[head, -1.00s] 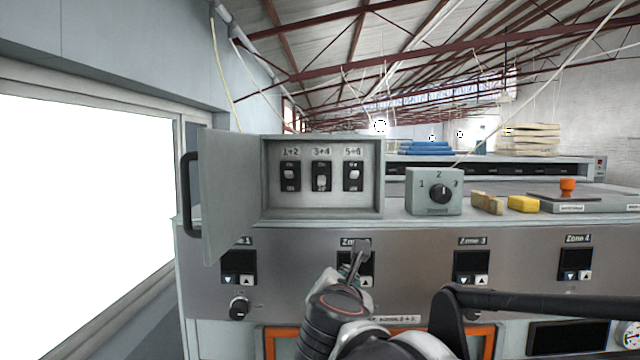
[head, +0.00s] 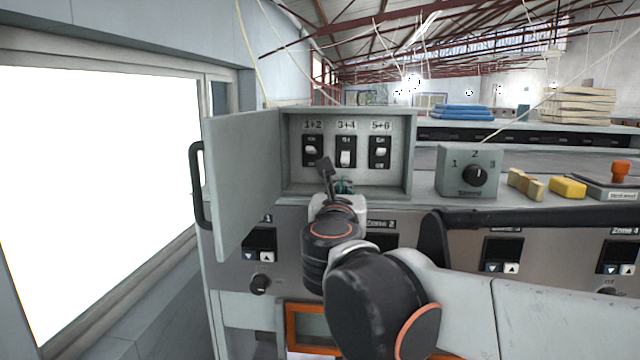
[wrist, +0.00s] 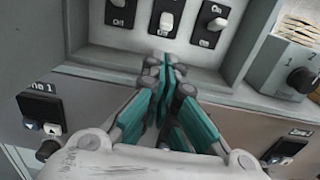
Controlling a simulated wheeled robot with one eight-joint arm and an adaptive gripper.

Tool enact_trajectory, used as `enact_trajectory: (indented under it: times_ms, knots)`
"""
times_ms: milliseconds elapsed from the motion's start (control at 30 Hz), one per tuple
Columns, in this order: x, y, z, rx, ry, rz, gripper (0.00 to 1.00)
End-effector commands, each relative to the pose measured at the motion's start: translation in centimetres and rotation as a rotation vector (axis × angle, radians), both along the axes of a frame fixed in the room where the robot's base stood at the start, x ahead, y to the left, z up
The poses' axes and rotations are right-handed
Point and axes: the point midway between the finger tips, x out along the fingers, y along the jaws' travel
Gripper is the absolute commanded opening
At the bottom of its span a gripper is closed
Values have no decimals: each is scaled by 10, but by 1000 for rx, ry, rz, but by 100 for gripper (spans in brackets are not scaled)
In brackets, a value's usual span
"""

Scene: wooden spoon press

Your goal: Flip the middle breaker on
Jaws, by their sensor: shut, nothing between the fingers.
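The open breaker box (head: 411,150) holds three breakers in a row. The middle breaker (head: 346,152), labelled 3+4, has its white toggle low; it also shows in the wrist view (wrist: 166,20). The left breaker (head: 312,151), labelled 1+2, and the right breaker (head: 380,152), labelled 5+6, have their toggles higher. My gripper (head: 326,166) is shut and empty, in front of the box's lower part, just below and left of the middle breaker. In the wrist view its closed fingertips (wrist: 167,68) lie below the middle breaker, apparently apart from it.
The box's door (head: 243,180) stands open at the left, with a dark handle (head: 197,185). To the right are a rotary selector box (head: 468,172), yellow blocks (head: 567,187) and a red-orange button (head: 620,171). Zone controls line the panel below.

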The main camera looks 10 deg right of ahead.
Motion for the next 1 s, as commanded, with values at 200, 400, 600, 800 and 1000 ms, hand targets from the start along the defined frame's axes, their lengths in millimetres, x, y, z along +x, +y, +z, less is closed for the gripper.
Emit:
enact_trajectory:
  times_ms: [200, 400, 600, 800, 1000]
  knots:
    - [30, -11, 2, 1, 0, -3, 0]
    - [61, -21, 2, 1, 0, -2, 0]
    - [82, -27, 2, 1, 0, -1, 0]
    - [89, -29, 1, 1, 0, 0, 0]
    - [90, -29, 1, 1, 0, 0, 0]
